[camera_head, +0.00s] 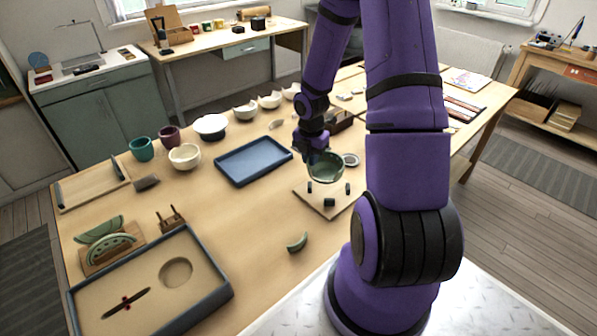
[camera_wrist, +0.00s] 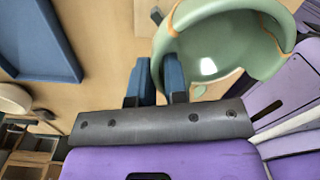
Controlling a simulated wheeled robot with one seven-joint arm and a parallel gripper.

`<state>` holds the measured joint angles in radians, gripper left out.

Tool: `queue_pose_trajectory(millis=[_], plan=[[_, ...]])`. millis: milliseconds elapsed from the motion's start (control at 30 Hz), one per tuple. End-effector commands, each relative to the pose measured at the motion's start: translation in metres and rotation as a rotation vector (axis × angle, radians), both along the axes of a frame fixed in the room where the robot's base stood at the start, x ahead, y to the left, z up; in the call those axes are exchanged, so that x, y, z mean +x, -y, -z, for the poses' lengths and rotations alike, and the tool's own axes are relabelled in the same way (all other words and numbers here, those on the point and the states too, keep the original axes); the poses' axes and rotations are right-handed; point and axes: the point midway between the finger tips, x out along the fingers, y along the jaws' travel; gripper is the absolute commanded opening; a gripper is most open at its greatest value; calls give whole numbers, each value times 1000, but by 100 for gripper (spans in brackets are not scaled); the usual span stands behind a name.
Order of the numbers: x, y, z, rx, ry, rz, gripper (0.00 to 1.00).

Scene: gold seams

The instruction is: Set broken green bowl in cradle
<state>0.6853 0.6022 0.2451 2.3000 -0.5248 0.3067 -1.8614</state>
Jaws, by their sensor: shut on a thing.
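The broken green bowl (camera_head: 326,170) is held by its rim in my gripper (camera_head: 311,158). It looks roughly upright, over a square wooden board with dark pegs, the cradle (camera_head: 313,199). I cannot tell whether the bowl touches the pegs. In the wrist view the bowl (camera_wrist: 222,48) has a gap in its rim and gold-brown seams along its broken edges. My blue fingertips (camera_wrist: 163,75) are closed on its near wall. A curved green shard (camera_head: 297,243) lies on the table in front of the cradle.
A blue tray (camera_head: 228,178) lies left of the cradle. A large tray with a round recess (camera_head: 207,292) stands at the front left, near a rack with green pieces (camera_head: 107,247). Cups and bowls line the back. The table between shard and cradle is clear.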

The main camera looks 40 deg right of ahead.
Motion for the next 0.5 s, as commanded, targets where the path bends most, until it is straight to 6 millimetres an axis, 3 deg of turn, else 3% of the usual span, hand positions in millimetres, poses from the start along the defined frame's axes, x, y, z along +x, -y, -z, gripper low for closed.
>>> queue_pose_trajectory(millis=[200, 500], plan=[[1, 24, -9, 0, 0, 59, 0], [1, 27, -2, 0, -1, 67, 0]])
